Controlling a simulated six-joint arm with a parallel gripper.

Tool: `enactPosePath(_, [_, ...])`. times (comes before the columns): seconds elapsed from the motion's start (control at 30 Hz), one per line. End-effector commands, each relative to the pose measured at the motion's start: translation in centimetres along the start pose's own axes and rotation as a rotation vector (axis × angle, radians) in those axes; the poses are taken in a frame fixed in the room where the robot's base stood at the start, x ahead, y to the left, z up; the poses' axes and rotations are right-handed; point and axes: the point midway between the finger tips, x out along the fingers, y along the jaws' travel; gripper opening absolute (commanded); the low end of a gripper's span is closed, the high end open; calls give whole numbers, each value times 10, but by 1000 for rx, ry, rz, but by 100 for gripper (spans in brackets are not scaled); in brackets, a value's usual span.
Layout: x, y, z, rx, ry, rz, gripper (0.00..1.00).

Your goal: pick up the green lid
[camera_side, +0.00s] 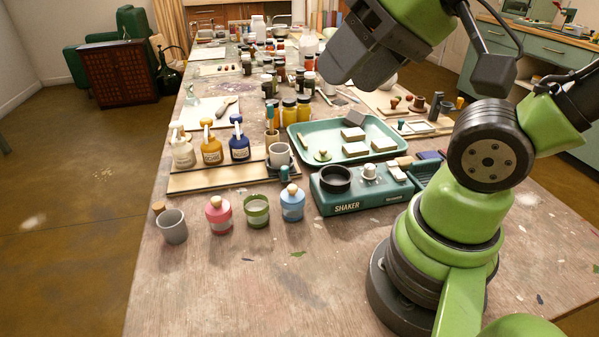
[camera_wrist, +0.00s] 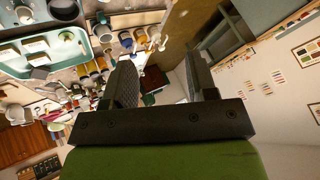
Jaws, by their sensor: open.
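The green lid (camera_side: 322,155), with a pale round knob, lies knob up in the left front part of the green tray (camera_side: 291,146). The green jar (camera_side: 257,212) stands open on the table in front of the board. My gripper (camera_side: 345,68) is high above the table, beyond and above the tray, touching nothing. In the wrist view my gripper (camera_wrist: 160,65) has its two fingers wide apart with nothing between them.
A red jar (camera_side: 219,216) and a blue jar (camera_side: 292,203) with lids flank the green jar. The shaker (camera_side: 345,203) stands in front of the tray. Pale blocks (camera_side: 355,149) lie beside the lid. Yellow bottles (camera_side: 289,112) stand behind. The front table is mostly clear.

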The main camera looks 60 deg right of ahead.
Motion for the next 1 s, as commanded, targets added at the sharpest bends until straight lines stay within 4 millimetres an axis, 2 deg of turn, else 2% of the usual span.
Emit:
enactPosePath(0.13, [5, 2, -15, -17, -14, 34, 52])
enactPosePath(0.27, [20, 11, -50, -59, -49, 104, 52])
enactPosePath(0.47, [61, 53, -110, -149, -138, 209, 52])
enactPosePath(0.57, [86, 86, -132, -188, -192, 246, 52])
enactPosePath(0.7, [123, 142, -152, -240, -275, 278, 52])
enactPosePath(0.9, [173, 231, -148, -303, -391, 284, 52])
enactPosePath(1.0, [190, 264, -139, -327, -431, 276, 52])
